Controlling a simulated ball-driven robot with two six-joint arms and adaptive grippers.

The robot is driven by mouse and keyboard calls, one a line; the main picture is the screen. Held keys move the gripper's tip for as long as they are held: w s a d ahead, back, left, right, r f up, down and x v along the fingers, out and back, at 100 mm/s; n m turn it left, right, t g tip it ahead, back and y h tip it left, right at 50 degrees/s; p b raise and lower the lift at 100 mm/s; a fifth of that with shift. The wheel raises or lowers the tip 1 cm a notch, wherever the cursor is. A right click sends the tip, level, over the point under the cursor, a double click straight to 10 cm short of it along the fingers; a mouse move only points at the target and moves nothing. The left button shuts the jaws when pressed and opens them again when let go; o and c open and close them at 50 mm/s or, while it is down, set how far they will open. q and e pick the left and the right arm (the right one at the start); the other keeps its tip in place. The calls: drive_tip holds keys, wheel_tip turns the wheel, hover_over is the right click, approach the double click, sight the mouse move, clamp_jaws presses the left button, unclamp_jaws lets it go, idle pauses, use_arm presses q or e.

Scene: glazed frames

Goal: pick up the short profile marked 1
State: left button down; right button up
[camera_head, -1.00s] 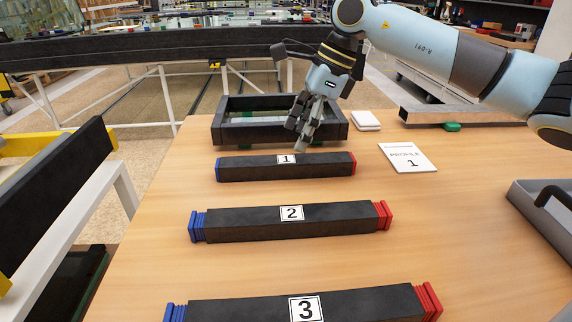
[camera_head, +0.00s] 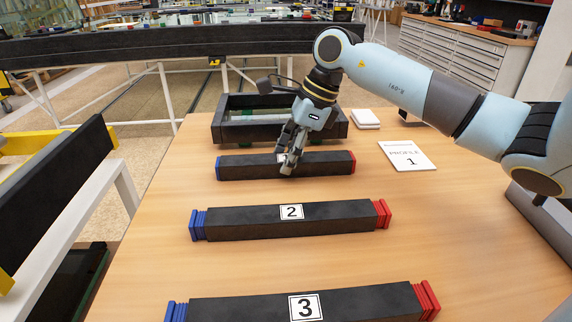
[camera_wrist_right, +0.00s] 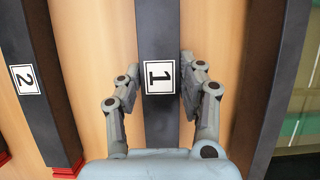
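The short black profile marked 1 (camera_head: 325,163) lies on the wooden table in the head view, with a blue left end and a red right end. My right gripper (camera_head: 288,169) is over its middle and hides most of its label. In the right wrist view, the profile (camera_wrist_right: 158,30) runs between the two fingers of the right gripper (camera_wrist_right: 150,92). The fingers are apart, one on each side of the label 1. My left gripper is not in view.
Profile 2 (camera_head: 340,217) and profile 3 (camera_head: 370,305) lie nearer on the table. A black frame (camera_head: 235,131) stands just behind profile 1. A card reading PROFILE 1 (camera_head: 407,156) and a white stack (camera_head: 365,118) lie to the right.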

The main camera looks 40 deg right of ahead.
clamp_jaws()
drive_tip(key=shift+r, duration=0.1)
